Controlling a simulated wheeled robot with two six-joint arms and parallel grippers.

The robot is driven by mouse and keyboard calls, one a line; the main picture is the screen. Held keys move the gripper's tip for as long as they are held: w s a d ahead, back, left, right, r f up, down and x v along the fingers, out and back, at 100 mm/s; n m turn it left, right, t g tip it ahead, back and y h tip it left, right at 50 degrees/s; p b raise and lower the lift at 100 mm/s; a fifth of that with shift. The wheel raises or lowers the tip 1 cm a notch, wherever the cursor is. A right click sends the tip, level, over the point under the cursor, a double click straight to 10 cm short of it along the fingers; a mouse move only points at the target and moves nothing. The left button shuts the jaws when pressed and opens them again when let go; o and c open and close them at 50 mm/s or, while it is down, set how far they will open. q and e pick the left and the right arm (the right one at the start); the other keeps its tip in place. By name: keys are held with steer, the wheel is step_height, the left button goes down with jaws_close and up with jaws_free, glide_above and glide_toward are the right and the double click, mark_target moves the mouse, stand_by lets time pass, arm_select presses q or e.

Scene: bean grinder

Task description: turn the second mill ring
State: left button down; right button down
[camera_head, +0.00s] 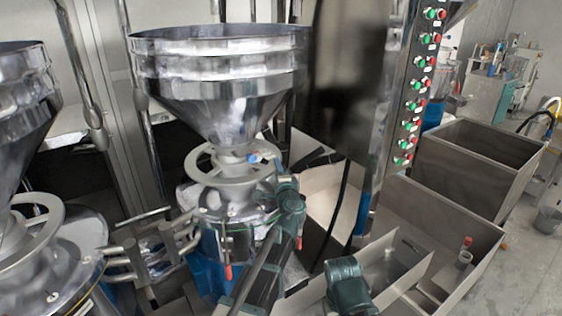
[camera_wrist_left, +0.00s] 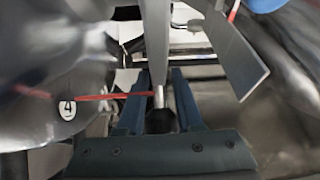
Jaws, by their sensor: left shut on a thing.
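The mill in the middle of the head view carries a wide steel hopper (camera_head: 225,100). Below the hopper is its light grey ring (camera_head: 208,178), a wheel with spokes. My dark green left gripper (camera_head: 272,182) is at the ring's right side. In the left wrist view, the ring (camera_wrist_left: 156,40) shows nearly edge-on as an upright grey bar. My left gripper (camera_wrist_left: 158,95) is shut on the ring there, with a short metal peg between its blue fingers. The fingertips' exact contact is partly hidden.
Another mill with a similar ring (camera_head: 35,232) stands at the left. A dark post with red and green buttons (camera_head: 415,90) rises right of the middle mill. Steel bins (camera_head: 470,165) stand farther right. A red-tipped rod (camera_head: 228,270) hangs below the ring.

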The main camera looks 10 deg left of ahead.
mark_target(270, 174)
arm_select(q)
steer(key=s, duration=0.1)
steer(key=s+a, duration=0.1)
steer(key=s, duration=0.3)
steer(key=shift+a+f, duration=0.1)
steer(key=shift+a, duration=0.2)
steer(key=shift+d, duration=0.15)
stand_by(0.7)
steer(key=c, duration=1.3)
jaws_free()
steer(key=shift+w, duration=0.1)
steer(key=o, duration=0.5)
steer(key=shift+d, duration=0.2)
steer(key=shift+o, duration=0.9)
steer(key=shift+a, duration=0.2)
